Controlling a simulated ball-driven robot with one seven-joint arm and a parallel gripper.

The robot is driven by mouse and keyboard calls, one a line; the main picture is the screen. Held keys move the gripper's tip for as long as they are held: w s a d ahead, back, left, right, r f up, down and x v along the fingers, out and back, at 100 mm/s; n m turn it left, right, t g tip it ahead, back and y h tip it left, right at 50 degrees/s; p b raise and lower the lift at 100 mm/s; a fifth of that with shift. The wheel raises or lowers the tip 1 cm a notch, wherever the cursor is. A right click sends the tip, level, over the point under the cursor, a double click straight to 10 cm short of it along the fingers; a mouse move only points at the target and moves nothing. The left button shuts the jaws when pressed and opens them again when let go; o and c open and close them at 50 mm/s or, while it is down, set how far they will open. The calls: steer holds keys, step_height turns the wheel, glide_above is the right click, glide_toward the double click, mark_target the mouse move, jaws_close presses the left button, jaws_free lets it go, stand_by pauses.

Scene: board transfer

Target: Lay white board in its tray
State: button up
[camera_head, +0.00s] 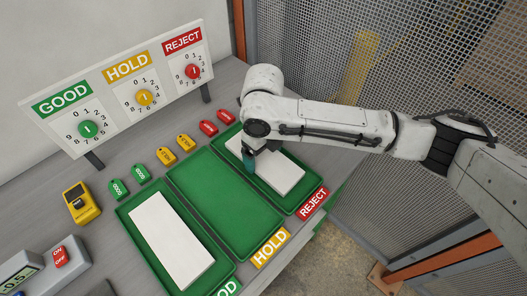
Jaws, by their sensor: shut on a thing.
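A white board (278,174) is at the REJECT tray (309,183), the rightmost of the green trays. My gripper (249,164) points down at the board's left long edge and is shut on it. The fingertips are small and partly hidden by the arm, and I cannot tell whether the board rests on the tray floor or is held slightly above it. A second white board (172,243) lies in the GOOD tray (128,222) at the left. The middle HOLD tray (222,190) is empty.
A panel with GOOD, HOLD and REJECT dials (127,62) stands at the back. Green, yellow and red tags (166,156) lie behind the trays. A yellow meter (80,203) and an ON/OFF switch box (61,257) are at left. Mesh fencing (440,60) stands at right.

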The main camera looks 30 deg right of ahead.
steer(key=shift+f, duration=0.35)
steer(key=o, duration=1)
step_height(320, 180, up, 11)
steer(key=b, duration=0.1)
steer(key=shift+f, duration=0.1)
